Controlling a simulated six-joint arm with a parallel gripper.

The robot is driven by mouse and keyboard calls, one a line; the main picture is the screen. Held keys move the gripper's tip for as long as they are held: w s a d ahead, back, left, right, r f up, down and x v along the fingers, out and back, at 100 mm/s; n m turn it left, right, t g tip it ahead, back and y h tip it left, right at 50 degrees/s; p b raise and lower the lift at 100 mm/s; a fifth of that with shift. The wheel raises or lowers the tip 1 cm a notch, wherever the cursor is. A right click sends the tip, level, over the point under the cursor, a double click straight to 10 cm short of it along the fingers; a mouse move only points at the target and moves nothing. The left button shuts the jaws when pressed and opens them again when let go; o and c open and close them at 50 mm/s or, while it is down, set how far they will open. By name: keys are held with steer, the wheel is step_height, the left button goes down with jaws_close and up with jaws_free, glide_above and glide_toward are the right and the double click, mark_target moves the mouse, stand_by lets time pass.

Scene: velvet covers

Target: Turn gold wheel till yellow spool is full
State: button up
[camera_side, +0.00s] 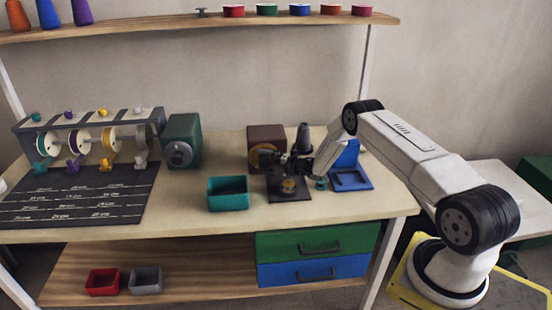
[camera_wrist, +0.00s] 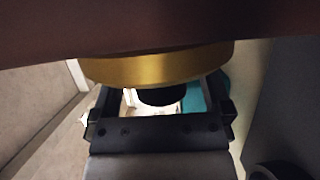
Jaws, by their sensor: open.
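The gold wheel (camera_side: 261,154) is on the front of a brown box (camera_side: 266,134) near the table's middle. In the wrist view the gold wheel (camera_wrist: 160,68) fills the upper middle, with a dark round piece (camera_wrist: 157,97) below its rim. My gripper (camera_side: 284,159) is at the wheel's right in the side view. In the wrist view my gripper (camera_wrist: 162,108) is open, its fingers apart below the wheel; contact cannot be told. The spool with yellow thread (camera_side: 109,138) hangs in the rack at left, third from the left; its fill is too small to judge.
A dark plate with a brass piece (camera_side: 288,187) lies just below my gripper. A teal bin (camera_side: 228,194) is in front, a blue tray (camera_side: 352,180) to the right. A green box with a grey knob (camera_side: 184,140) stands left. The table between is clear.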

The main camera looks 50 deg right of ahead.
steer(key=shift+v, duration=3.9)
steer(key=shift+r, duration=0.2)
